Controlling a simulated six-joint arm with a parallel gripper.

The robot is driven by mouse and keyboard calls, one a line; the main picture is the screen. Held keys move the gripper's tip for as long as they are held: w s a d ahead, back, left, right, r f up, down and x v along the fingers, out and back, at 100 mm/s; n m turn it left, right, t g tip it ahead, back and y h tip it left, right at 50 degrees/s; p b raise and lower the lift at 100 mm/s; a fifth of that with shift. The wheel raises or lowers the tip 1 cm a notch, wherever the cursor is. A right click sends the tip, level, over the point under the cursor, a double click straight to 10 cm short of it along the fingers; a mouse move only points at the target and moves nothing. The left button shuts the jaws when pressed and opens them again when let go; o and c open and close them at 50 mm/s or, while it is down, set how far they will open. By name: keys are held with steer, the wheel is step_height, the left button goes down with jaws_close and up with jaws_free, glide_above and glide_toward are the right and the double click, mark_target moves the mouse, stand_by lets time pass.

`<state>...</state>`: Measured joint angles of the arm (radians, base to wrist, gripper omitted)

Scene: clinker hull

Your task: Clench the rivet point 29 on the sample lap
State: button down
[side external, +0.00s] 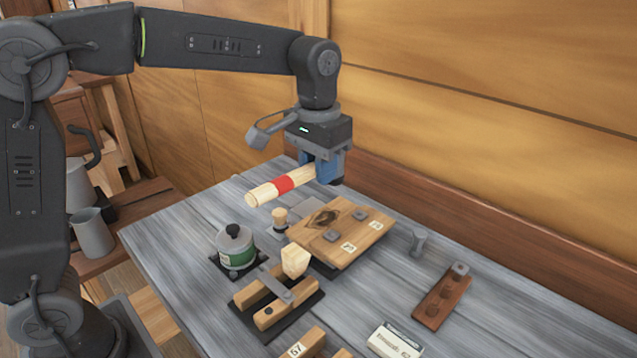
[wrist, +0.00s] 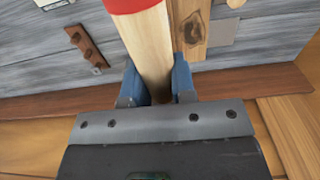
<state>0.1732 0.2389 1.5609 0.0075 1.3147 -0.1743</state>
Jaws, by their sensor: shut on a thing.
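My gripper (side external: 322,170) is shut on a pale wooden handle (side external: 265,192) with a red band, held above the far part of the bench and pointing left towards the front. In the wrist view the handle (wrist: 150,45) runs up between the blue jaws (wrist: 157,85), its far end out of frame. The sample lap (side external: 312,232), a wooden board with a dark knot, lies below and to the right of the handle, apart from it. Two grey square pieces (side external: 360,214) and two pale number labels (side external: 376,225) are on it. The numbers are too small to read surely.
A brown strip (side external: 438,300), a small metal piece (side external: 418,242) and a card (side external: 395,342) lie right. A wooden wall rises behind.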

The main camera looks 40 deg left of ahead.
steer(key=shift+r, duration=2.15)
